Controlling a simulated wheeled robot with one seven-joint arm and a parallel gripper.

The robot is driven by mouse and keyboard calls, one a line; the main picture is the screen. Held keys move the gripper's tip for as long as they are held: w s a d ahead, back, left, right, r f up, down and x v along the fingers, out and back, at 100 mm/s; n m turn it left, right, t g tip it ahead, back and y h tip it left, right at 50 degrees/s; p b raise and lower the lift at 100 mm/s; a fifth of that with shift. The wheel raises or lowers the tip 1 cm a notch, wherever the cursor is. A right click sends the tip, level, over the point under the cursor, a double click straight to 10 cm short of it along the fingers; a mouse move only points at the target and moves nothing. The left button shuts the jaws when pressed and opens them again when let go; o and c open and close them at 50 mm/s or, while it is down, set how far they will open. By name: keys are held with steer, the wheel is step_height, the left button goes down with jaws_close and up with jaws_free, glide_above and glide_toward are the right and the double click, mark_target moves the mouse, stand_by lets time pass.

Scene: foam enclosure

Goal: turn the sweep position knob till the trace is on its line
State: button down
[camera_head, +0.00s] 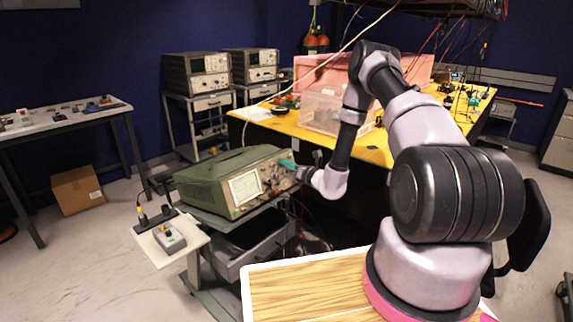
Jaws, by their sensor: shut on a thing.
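A green oscilloscope (219,184) stands on a grey cart, left of the middle. Its lit screen (244,187) faces the front; the trace is too small to make out. Its knobs (272,180) are to the right of the screen. My gripper (286,164), with teal fingers, is at the upper right part of the front panel. It is shut on what appears to be a knob there, and the fingers hide that knob. I cannot tell which way the knob points.
A small side shelf (146,238) left of the cart holds a grey box with a knob (170,236). A yellow table (373,149) with a clear box (322,112) stands behind my arm. Cables hang below the oscilloscope's front.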

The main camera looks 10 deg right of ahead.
steer(key=shift+m+h, duration=0.3)
steer(key=shift+m, duration=0.7)
steer(key=c, duration=0.8)
jaws_free()
steer(key=shift+c, duration=0.2)
steer(key=v, duration=1.1)
steer(key=shift+a, duration=0.15)
